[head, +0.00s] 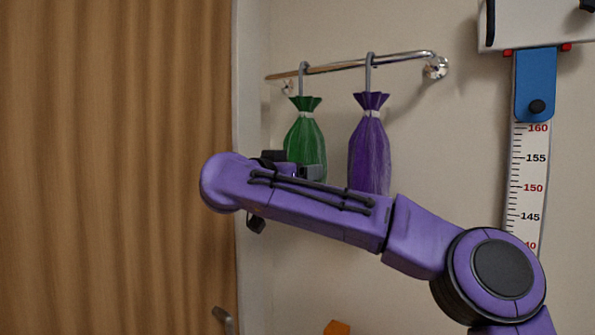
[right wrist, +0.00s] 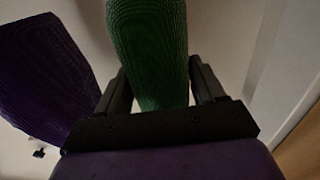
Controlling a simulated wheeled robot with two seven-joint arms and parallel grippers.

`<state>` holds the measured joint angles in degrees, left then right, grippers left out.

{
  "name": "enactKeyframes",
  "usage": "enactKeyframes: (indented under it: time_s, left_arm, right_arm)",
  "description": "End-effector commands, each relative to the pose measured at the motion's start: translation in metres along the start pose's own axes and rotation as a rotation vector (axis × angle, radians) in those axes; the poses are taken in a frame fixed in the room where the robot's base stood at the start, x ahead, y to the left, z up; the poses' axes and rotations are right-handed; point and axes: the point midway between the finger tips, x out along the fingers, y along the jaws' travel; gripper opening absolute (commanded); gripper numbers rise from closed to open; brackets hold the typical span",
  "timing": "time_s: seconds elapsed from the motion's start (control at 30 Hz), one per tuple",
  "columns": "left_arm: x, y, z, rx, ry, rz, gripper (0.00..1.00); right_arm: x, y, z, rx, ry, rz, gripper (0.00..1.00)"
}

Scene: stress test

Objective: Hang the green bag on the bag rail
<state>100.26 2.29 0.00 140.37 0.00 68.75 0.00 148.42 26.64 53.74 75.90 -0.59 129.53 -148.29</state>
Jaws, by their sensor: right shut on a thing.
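The green bag (head: 306,135) hangs upright below the chrome bag rail (head: 340,66), near its left end. Its grey hook (head: 302,78) reaches up to the rail and appears to loop over it. My right gripper (head: 308,172) is at the bag's lower part, mostly hidden by my own purple arm. In the right wrist view the green bag (right wrist: 150,50) stands between the two dark fingers of my right gripper (right wrist: 161,85), which is shut on it. The bag's bottom is hidden. My left gripper is not in view.
A purple bag (head: 370,145) hangs on the rail just right of the green one; it also shows at the left in the right wrist view (right wrist: 45,75). A brown curtain-like surface (head: 110,150) fills the left. A height scale (head: 530,180) is on the wall at right.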

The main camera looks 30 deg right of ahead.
Motion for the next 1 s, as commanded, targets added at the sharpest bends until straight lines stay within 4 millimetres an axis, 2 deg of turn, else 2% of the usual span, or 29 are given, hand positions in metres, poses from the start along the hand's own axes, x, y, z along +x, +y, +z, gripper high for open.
enactKeyframes:
  time_s: [0.13, 0.17, 0.23, 0.27, 0.5, 0.6, 0.67, 0.9, 1.0]
  left_arm:
    - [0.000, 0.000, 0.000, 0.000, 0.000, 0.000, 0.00]
    - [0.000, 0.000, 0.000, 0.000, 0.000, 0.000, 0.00]
    - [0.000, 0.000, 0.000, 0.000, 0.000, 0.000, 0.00]
    - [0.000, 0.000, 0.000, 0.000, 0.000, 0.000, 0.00]
    - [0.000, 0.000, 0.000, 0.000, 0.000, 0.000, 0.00]
    - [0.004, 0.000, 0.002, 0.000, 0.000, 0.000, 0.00]
    - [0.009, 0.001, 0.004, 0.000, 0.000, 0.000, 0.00]
    - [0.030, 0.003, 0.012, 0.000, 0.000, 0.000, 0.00]
    - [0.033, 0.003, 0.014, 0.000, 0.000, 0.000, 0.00]
  right_arm:
    - [0.000, 0.000, -0.001, 0.001, 0.001, 0.000, 0.33]
    - [0.000, 0.000, -0.001, 0.001, 0.001, 0.000, 0.72]
    - [0.000, 0.000, -0.001, 0.001, 0.001, 0.000, 0.95]
    - [0.000, 0.000, -0.001, 0.001, 0.001, 0.000, 0.98]
    - [0.000, 0.000, 0.000, 0.000, 0.000, 0.000, 0.98]
    - [-0.007, 0.000, 0.001, 0.001, 0.003, -0.001, 0.98]
    - [-0.017, 0.000, 0.002, 0.002, 0.004, -0.001, 0.98]
    - [-0.075, 0.000, 0.002, 0.002, 0.007, -0.001, 0.98]
    - [-0.093, 0.000, 0.001, 0.002, 0.004, 0.000, 0.98]
